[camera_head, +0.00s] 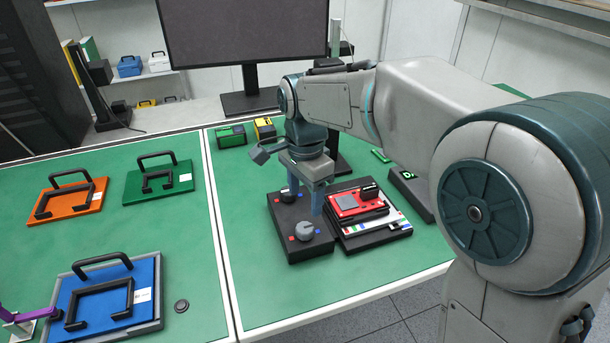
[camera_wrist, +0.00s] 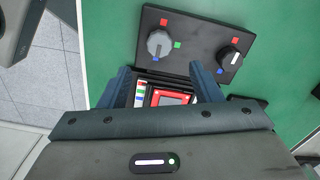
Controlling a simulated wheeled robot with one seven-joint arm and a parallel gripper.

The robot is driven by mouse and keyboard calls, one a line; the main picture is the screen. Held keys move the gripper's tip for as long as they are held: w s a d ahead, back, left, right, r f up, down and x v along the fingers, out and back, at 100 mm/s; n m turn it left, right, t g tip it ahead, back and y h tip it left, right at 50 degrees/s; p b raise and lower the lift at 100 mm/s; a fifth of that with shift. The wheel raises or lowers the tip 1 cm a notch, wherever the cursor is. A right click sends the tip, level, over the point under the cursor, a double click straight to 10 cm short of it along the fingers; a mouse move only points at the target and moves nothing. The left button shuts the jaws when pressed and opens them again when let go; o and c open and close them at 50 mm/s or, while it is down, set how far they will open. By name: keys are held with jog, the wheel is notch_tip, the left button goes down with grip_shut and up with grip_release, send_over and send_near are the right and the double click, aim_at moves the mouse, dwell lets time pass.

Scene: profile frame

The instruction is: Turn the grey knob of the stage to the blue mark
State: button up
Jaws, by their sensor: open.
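The stage is a black box (camera_head: 285,248) with two knobs, right of the table seam; its top also shows in the wrist view (camera_wrist: 197,40). Its grey knob (camera_head: 304,231) is on the near end; in the wrist view the grey knob (camera_wrist: 160,43) has a red mark (camera_wrist: 163,21), a green mark (camera_wrist: 177,45) and a blue mark (camera_wrist: 155,59) around it. I cannot tell which mark it points to. The black knob (camera_wrist: 229,57) is at the other end. My gripper (camera_head: 306,203) is open and empty above the box, apart from the grey knob; its fingers show in the wrist view (camera_wrist: 160,72).
A red device (camera_head: 350,204) on a black base stands right beside the box. A dark block (camera_head: 410,192) is further right. The monitor (camera_head: 248,60) stands behind. Orange (camera_head: 70,203), green (camera_head: 158,183) and blue (camera_head: 105,300) handled plates lie left. Green table is clear before the box.

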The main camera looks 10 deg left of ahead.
notch_tip(320, 180, up, 5)
jog(key=shift+f, duration=0.1)
dwell(0.4)
jog(key=s+d+f+n+t, duration=0.1)
jog(key=s+d+n, duration=0.25)
jog(key=d, duration=1.15)
jog(key=s+d+f+n+t, duration=0.1)
jog(key=s+d+f+n, duration=0.3)
jog(key=s+d, duration=0.6)
notch_tip(320, 180, down, 2)
jog(key=shift+d+f+t, duration=0.15)
jog(key=shift+d+t, duration=0.25)
jog(key=shift+d, duration=0.15)
jog(key=shift+n, duration=0.25)
